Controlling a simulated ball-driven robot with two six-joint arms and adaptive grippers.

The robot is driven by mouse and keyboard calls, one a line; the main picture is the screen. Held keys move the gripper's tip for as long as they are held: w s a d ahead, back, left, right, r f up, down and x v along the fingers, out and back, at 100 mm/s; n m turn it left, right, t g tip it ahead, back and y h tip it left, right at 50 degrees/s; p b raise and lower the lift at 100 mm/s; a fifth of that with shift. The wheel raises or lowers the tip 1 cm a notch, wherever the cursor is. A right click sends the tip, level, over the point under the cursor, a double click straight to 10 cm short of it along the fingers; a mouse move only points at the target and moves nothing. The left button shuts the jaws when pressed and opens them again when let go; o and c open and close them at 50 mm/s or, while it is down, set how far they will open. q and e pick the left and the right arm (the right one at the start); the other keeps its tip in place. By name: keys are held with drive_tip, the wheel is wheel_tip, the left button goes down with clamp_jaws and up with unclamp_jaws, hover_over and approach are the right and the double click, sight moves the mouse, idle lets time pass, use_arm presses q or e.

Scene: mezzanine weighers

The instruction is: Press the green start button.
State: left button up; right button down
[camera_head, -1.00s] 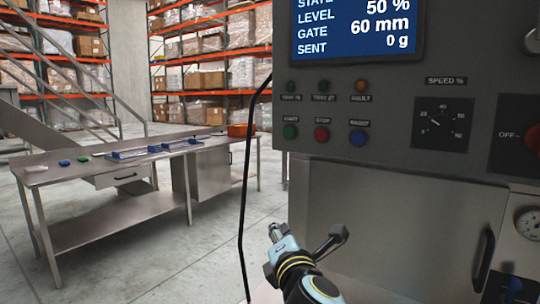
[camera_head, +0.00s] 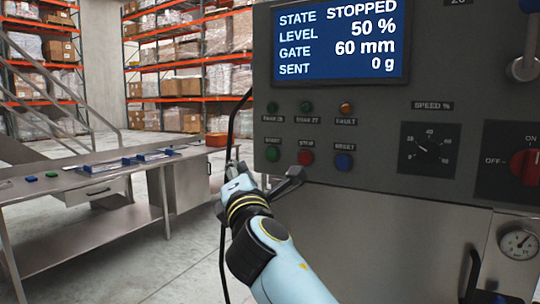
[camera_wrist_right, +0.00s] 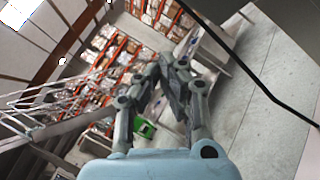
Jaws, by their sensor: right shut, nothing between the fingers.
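The green start button (camera_head: 272,153) sits at the left of the lower button row on the grey control panel (camera_head: 385,100). A red stop button (camera_head: 305,157) and a blue reset button (camera_head: 343,161) are to its right. My right gripper (camera_head: 234,168) is just left of and below the green button in the head view, apart from it in the picture. It is shut and empty; its closed fingers also show in the wrist view (camera_wrist_right: 172,62). The button is not seen in the wrist view. My left gripper is out of view.
The screen (camera_head: 340,42) reads STATE STOPPED. A speed dial (camera_head: 430,149) and a red rotary switch (camera_head: 526,167) are further right. A black cable (camera_head: 227,205) hangs at the panel's left edge. A steel table (camera_head: 95,181) stands behind on the left.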

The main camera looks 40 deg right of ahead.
sight(271, 154)
drive_tip(key=shift+w+d, duration=0.55)
drive_tip(key=shift+d, duration=0.8)
drive_tip(key=shift+w+d, duration=0.55)
drive_tip(key=shift+d, duration=0.75)
drive_tip(key=shift+w+d, duration=0.55)
drive_tip(key=shift+d, duration=0.8)
drive_tip(key=shift+d, duration=0.1)
drive_tip(key=shift+w+d, duration=0.15)
drive_tip(key=shift+d, duration=0.15)
drive_tip(key=shift+w+d, duration=0.15)
drive_tip(key=shift+d, duration=0.25)
drive_tip(key=shift+a, duration=0.1)
drive_tip(key=shift+s+a, duration=0.35)
drive_tip(key=shift+a, duration=0.35)
